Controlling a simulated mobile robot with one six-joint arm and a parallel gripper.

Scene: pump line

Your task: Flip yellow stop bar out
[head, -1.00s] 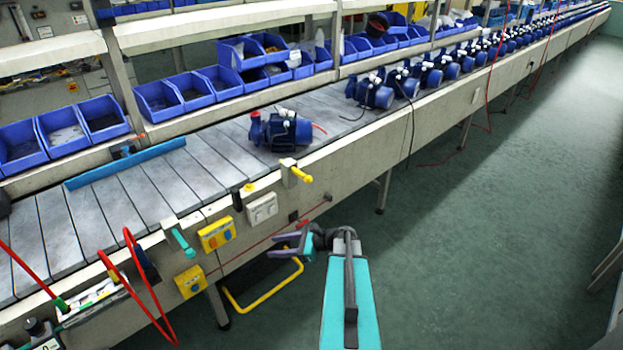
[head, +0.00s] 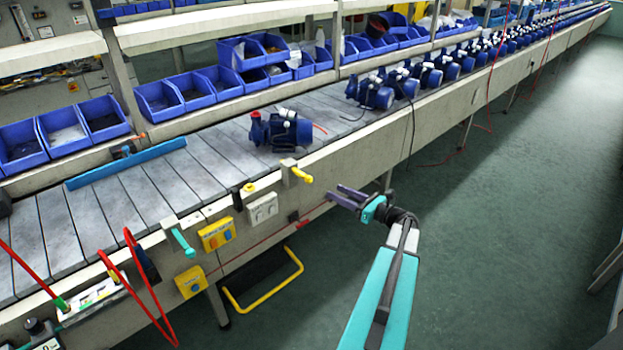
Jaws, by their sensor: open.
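A short yellow lever (head: 301,175) sticks out from a pale block on the near edge of the conveyor, in front of the nearest blue pump. A bent yellow bar (head: 262,292) forms a U low under the conveyor's side. I cannot tell for certain which of the two is the stop bar. My gripper (head: 335,193) is open and empty, its grey-purple fingers pointing left towards the conveyor's side. In the picture it is right of and slightly below the lever, apart from it, and above right of the U-shaped bar.
The blue pump (head: 281,130) stands on the slatted conveyor (head: 150,190), with several more in a row behind. A teal lever (head: 183,242), a yellow switch box (head: 216,234) and red hoses (head: 150,290) are along the near side. The green floor (head: 500,230) at right is clear.

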